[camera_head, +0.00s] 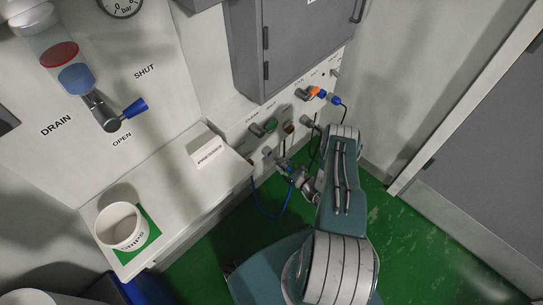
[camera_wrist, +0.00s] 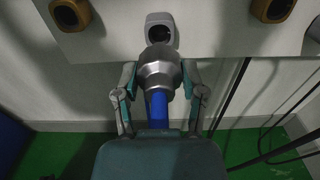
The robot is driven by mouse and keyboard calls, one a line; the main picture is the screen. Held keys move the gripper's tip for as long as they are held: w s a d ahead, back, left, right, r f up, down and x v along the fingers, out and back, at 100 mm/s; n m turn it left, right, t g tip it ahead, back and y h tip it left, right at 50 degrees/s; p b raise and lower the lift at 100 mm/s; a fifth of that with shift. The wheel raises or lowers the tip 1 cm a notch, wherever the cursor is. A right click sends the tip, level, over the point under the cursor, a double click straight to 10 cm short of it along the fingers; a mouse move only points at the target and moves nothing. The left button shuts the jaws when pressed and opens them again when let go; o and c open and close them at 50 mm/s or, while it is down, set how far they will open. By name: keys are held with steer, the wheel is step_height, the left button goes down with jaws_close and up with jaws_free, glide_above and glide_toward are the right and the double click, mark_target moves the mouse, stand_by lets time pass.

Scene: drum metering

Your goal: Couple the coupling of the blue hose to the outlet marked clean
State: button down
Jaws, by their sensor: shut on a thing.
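My gripper (camera_wrist: 160,80) is shut on the silver coupling (camera_wrist: 157,66) of the blue hose (camera_wrist: 157,108), one finger on each side. The coupling points at a pale grey outlet (camera_wrist: 161,20) on the wall panel. Its front end overlaps the outlet's lower edge in the wrist view; I cannot tell whether they touch or are joined. In the head view, my gripper (camera_head: 292,171) is low by the panel, with the blue hose (camera_head: 265,210) looping down beside it. No outlet marking is readable in the wrist view, so I cannot confirm which one is clean.
Brass-coloured outlets flank the grey one, left (camera_wrist: 70,13) and right (camera_wrist: 272,8). Dark hoses hang at the right. A green valve handle (camera_head: 269,126) and an orange one (camera_head: 315,91) sit above. A white bench (camera_head: 180,190) holds a cup (camera_head: 122,226). Green floor lies below.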

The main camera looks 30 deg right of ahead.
steer(key=shift+s+d, duration=0.15)
steer(key=shift+s, duration=0.2)
steer(key=shift+v, duration=2)
steer(key=s+a+r, duration=0.2)
steer(key=a+r, duration=0.1)
steer(key=a, duration=0.7)
steer(key=shift+s, duration=0.4)
steer(key=shift+a, duration=0.1)
steer(key=shift+x, duration=2.9)
